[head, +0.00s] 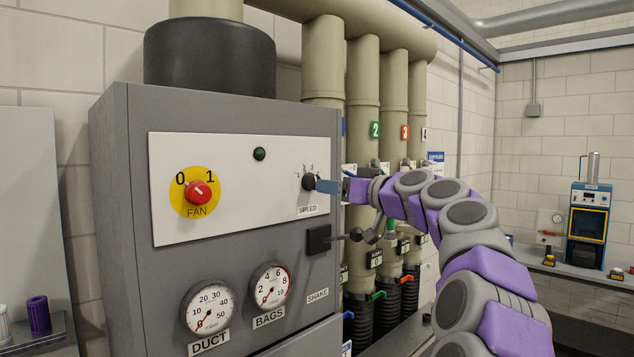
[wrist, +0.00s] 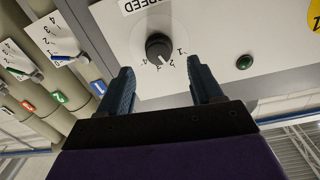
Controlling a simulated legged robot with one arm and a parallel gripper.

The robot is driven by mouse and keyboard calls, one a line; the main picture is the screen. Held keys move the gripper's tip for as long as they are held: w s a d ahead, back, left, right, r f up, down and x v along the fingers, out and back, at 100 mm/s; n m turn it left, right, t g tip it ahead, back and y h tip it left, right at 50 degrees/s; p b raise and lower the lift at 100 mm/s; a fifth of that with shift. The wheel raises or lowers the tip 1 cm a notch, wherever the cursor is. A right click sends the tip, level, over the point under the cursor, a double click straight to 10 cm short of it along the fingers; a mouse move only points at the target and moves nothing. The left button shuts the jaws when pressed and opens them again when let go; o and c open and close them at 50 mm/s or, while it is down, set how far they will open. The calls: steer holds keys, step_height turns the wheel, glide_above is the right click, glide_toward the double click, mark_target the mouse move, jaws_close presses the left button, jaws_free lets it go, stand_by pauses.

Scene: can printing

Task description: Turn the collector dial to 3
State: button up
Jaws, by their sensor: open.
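The collector dial is a small black knob marked SPEED (head: 308,182) on the white panel of the grey cabinet. It also shows in the wrist view (wrist: 158,45), upside down, with the numbers 1 to 4 around one side of it. Its exact setting is too small to read surely. My gripper (head: 326,187) comes from the right in the head view, its blue fingers close to the knob. In the wrist view my gripper (wrist: 161,72) is open and empty, one finger on each side just short of the knob, and I see no grip on it.
A red FAN knob (head: 199,193) on a yellow disc is left on the same panel, with a green lamp (head: 259,154) between. A black lever (head: 320,239) sticks out below SPEED. Numbered pipes (head: 362,90) stand behind my arm. Gauges DUCT (head: 207,308) and BAGS (head: 270,287) are below.

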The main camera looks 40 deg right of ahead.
mark_target(314, 184)
steer(key=w, duration=0.2)
steer(key=w+p, duration=0.1)
steer(key=w, duration=0.2)
steer(key=w+a, duration=0.1)
steer(key=w, duration=0.1)
steer(key=shift+w+f, duration=0.1)
steer(key=shift+w, duration=0.05)
steer(key=shift+s+d, duration=0.2)
steer(key=shift+s, duration=0.15)
steer(key=shift+s+d, duration=0.15)
steer(key=shift+d, duration=0.05)
steer(key=shift+c, duration=0.7)
steer(key=shift+d, duration=0.4)
steer(key=c, duration=0.3)
steer(key=shift+a, duration=0.3)
steer(key=c, duration=0.6)
